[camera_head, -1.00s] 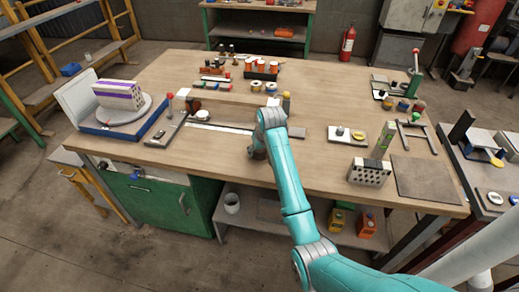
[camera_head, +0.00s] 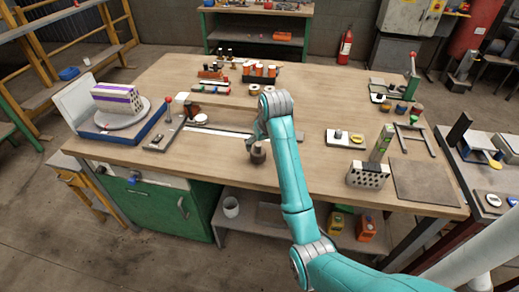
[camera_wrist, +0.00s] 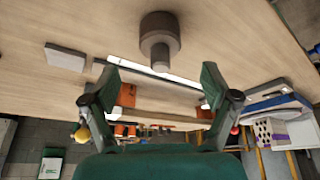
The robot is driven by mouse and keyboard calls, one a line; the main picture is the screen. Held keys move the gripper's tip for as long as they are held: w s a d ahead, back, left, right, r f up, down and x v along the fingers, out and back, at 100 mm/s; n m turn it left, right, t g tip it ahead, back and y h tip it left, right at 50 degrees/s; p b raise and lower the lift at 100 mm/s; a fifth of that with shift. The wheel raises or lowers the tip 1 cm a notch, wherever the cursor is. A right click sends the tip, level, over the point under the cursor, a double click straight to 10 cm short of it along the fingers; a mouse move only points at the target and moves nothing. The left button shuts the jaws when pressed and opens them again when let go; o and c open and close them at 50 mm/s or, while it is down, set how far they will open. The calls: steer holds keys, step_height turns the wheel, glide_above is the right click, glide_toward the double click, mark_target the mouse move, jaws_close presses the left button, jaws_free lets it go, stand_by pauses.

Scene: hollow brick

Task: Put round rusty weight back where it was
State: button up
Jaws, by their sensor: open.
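The round rusty weight (camera_head: 258,154), a dark brown cylinder with a narrower knob on top, stands upright on the wooden workbench (camera_head: 225,165) near its front middle. In the wrist view the weight (camera_wrist: 160,36) shows ahead of the fingers, with nothing touching it. My gripper (camera_wrist: 158,82) is open and empty, its two fingers spread wide. In the head view my gripper (camera_head: 257,130) is just behind and above the weight, partly hidden by my arm.
A long pale ruler-like strip (camera_head: 220,131) lies behind the weight. A turntable with a purple-striped brick (camera_head: 118,99) is at left. A scale-like white plate (camera_head: 344,138), a holed block (camera_head: 367,175) and a dark mat (camera_head: 422,181) are at right. Bare wood surrounds the weight.

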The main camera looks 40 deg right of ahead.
steer(key=shift+v, duration=1.65)
steer(key=shift+a, duration=0.1)
